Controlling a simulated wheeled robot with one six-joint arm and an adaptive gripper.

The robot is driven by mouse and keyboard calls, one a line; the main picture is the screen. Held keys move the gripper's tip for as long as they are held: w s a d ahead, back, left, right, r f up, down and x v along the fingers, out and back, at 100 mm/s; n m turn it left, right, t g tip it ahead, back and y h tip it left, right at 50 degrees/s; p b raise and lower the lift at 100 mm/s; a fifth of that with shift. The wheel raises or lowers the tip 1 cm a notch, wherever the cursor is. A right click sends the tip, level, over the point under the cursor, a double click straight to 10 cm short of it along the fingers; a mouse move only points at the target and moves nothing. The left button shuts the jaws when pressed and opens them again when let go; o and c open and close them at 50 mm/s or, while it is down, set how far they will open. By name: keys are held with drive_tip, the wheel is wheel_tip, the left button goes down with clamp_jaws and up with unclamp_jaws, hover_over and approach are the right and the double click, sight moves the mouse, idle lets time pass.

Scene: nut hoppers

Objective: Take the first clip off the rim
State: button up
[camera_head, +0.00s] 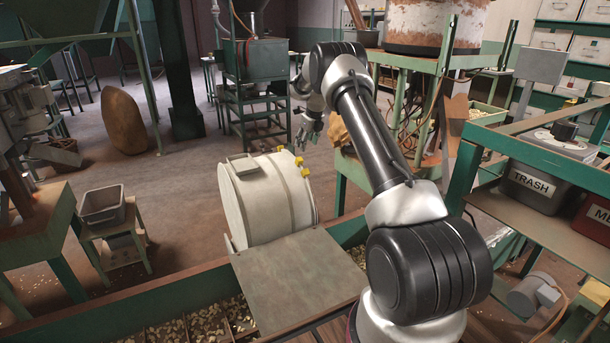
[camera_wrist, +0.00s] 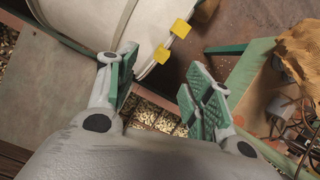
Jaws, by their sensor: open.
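Two clips show in the wrist view: one higher up (camera_wrist: 180,28) and one lower (camera_wrist: 161,54). My gripper (camera_head: 308,138) is open and empty, above and behind the rim in the head view. In the wrist view its green-padded fingers (camera_wrist: 160,64) are spread, with the lower clip seen between and beyond the tips. I see no contact.
The grey board (camera_head: 300,275) spans a green-edged trough with nuts (camera_head: 205,325). A green frame stand (camera_wrist: 250,85) with a brown sack (camera_wrist: 300,50) and loose cables is to the right of my gripper. A trash bin (camera_head: 530,185) stands further right.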

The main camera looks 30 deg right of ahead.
sight(306, 170)
drive_tip(key=w+f+m, duration=0.1)
drive_tip(key=f, duration=0.4)
drive_tip(key=w+d+f+m, duration=0.1)
drive_tip(key=w+f, duration=0.1)
drive_tip(key=f, duration=0.3)
drive_tip(key=w+d+f+m, duration=0.1)
drive_tip(key=f, duration=0.4)
drive_tip(key=shift+w+f, duration=0.3)
drive_tip(key=shift+w, duration=0.1)
drive_tip(key=shift+c, duration=0.3)
drive_tip(key=c, duration=0.9)
